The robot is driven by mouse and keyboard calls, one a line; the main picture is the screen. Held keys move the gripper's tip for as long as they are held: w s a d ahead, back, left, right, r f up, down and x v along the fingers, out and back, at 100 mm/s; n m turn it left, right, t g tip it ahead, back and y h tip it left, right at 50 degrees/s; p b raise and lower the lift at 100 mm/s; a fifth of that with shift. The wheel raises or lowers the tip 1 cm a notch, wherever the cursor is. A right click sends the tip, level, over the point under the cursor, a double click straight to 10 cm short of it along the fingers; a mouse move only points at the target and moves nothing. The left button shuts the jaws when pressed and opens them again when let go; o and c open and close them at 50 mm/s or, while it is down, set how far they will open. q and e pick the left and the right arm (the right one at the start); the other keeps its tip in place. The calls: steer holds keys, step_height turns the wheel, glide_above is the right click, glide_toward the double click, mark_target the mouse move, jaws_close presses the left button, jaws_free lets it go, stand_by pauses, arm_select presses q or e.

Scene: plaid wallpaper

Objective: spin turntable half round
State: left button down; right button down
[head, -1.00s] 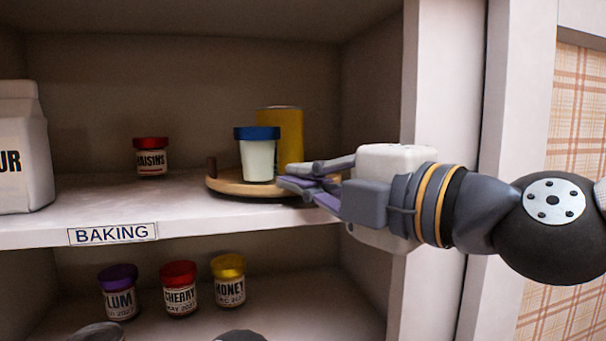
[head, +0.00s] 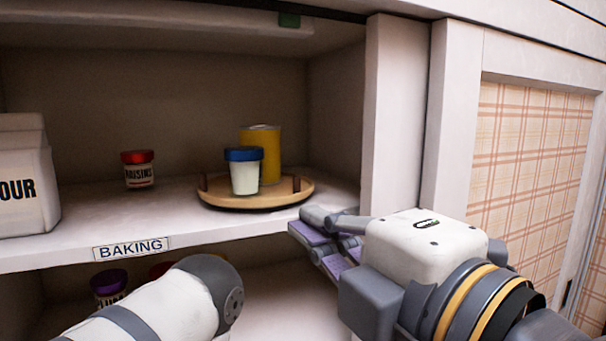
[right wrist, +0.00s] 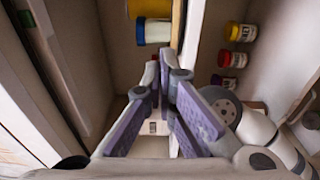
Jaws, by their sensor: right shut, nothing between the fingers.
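The turntable (head: 288,199) is a round wooden disc on the upper shelf, with a short dark peg at its left edge and another at its right. A white jar with a blue lid (head: 245,178) stands on its front part. A yellow can (head: 269,150) stands behind the jar. My right gripper (head: 312,232) is shut and empty, in front of the shelf edge, lower right of the turntable and apart from it. Its fingers also show in the right wrist view (right wrist: 170,75), with the jar (right wrist: 156,32) and part of the can (right wrist: 150,8) beyond them. My left gripper is out of view.
A flour bag (head: 25,180) and a raisins jar (head: 138,170) stand left on the same shelf. A BAKING label (head: 131,248) is on the shelf edge. Small jars, one purple-lidded (head: 109,287), stand below. The cabinet's side post (head: 390,120) is close to my right gripper.

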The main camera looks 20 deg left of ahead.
mark_target(294, 195)
steer(key=x, duration=0.6)
steer(key=f+x, duration=0.1)
steer(key=x, duration=0.3)
steer(key=shift+w+d, duration=0.3)
steer(key=shift+w, duration=0.15)
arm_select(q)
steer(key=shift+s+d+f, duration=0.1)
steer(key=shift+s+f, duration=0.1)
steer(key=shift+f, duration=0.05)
arm_select(e)
steer(key=shift+w+a, duration=0.15)
steer(key=shift+w, duration=0.85)
steer(key=shift+w+a, duration=0.1)
steer(key=shift+w, duration=0.9)
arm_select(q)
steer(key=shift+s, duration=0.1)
arm_select(e)
steer(key=shift+w, duration=0.1)
